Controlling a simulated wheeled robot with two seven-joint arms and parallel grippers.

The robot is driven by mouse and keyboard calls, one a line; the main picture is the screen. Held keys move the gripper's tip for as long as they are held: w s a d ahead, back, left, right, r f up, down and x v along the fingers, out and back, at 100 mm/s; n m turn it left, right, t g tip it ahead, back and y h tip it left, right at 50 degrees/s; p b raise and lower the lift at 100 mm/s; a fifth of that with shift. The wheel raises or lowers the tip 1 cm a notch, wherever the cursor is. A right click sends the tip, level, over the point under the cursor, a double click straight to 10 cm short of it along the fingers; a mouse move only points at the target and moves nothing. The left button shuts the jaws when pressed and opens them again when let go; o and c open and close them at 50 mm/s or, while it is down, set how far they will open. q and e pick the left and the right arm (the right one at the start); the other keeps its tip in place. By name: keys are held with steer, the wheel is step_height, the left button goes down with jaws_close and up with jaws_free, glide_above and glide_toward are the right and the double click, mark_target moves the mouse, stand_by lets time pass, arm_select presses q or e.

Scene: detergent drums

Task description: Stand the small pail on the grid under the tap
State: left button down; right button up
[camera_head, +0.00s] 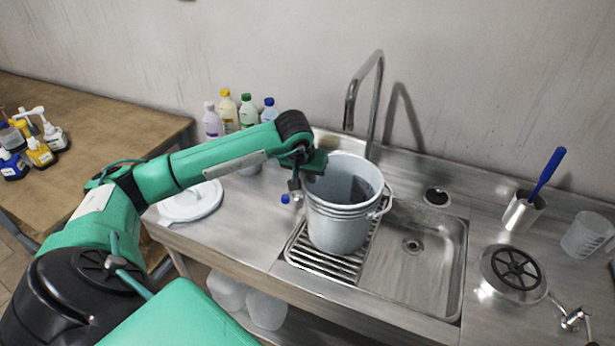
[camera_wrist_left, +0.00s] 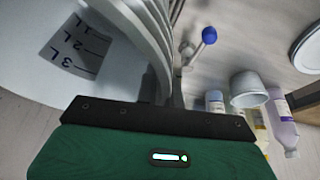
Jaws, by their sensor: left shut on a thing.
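The small pail (camera_head: 338,222) is light grey, with ridges under its rim and a handle at its right side. My right gripper is out of view.
A blue-ended lever (camera_head: 285,198) stands close to the pail's left, below my gripper. A white lid (camera_head: 190,203) lies left on the counter; several bottles (camera_head: 228,110) stand behind my arm. The sink basin (camera_head: 425,275) right of the pail is clear.

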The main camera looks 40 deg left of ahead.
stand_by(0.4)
arm_select(q)
steer(key=shift+f+b, duration=0.55)
steer(key=c, duration=1.5)
jaws_free()
steer(key=shift+o, duration=0.2)
steer(key=b+v, duration=0.3)
steer(key=v, duration=1.1)
steer(key=shift+f, duration=0.1)
